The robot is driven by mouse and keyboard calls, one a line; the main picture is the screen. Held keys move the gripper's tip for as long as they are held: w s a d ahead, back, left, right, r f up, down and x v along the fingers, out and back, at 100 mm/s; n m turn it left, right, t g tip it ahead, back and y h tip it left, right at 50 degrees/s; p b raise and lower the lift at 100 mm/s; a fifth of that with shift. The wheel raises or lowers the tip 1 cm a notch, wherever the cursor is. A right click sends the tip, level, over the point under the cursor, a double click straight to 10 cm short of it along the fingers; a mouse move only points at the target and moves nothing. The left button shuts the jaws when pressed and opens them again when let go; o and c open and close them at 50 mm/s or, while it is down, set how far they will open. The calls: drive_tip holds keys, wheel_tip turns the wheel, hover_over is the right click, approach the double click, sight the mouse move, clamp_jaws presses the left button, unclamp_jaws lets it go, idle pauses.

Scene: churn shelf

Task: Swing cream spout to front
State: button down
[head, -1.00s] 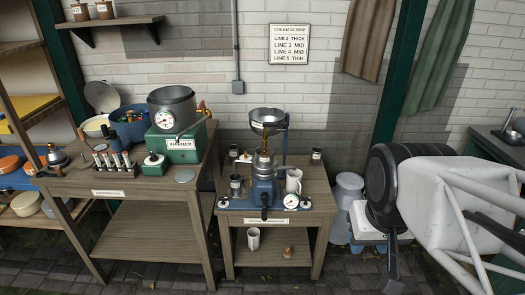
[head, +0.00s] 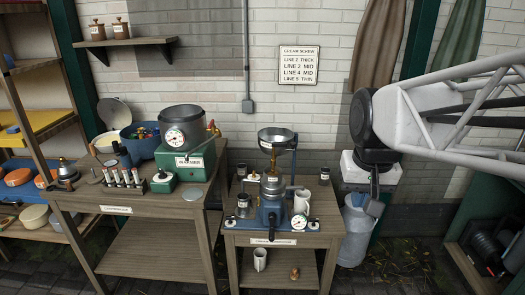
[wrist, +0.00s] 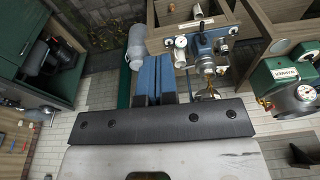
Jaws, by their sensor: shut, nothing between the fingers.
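The blue cream separator (head: 270,200) stands on the small wooden table, with a steel bowl (head: 276,136) on top and brass parts (head: 272,160) beneath it. I cannot make out which way its cream spout points. The separator also shows in the wrist view (wrist: 205,52), upside down, beyond my fingers. My gripper (head: 374,202) is to the right of the table, in front of a grey can (head: 356,228), apart from the separator. In the wrist view its two blue fingers (wrist: 154,70) are side by side, shut and empty.
A white mug (head: 301,201) and a dial (head: 299,222) sit at the separator's right. Small dark cups flank it. The small table (head: 285,240) has a lower shelf with a mug (head: 260,260). A larger table (head: 120,211) at left holds a green machine (head: 185,157).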

drive_tip(key=w+a+r+g, duration=0.1)
drive_tip(key=w+a, duration=0.2)
drive_tip(key=w, duration=0.9)
drive_tip(key=w+a+r, duration=0.1)
drive_tip(key=w+a, duration=0.3)
drive_tip(key=w, duration=0.8)
drive_tip(key=w+a+r+g, duration=0.1)
drive_tip(key=w+a, duration=0.2)
drive_tip(key=w, duration=0.9)
drive_tip(key=w+a+f, duration=0.6)
drive_tip(key=w, duration=0.3)
drive_tip(key=w+a+f+g, duration=0.1)
drive_tip(key=w+a+f, duration=0.5)
drive_tip(key=w, duration=0.4)
drive_tip(key=w+a+f+m+g, duration=0.1)
drive_tip(key=w+a+f, duration=0.4)
drive_tip(key=w, duration=0.4)
drive_tip(key=shift+w+a+f, duration=0.35)
drive_tip(key=shift+a+f, duration=0.05)
drive_tip(key=shift+f, duration=0.35)
drive_tip(key=shift+f, duration=0.1)
drive_tip(key=s+f, duration=0.3)
drive_tip(key=f, duration=1.6)
drive_tip(key=shift+s+a+f, duration=0.2)
drive_tip(key=shift+f, duration=0.1)
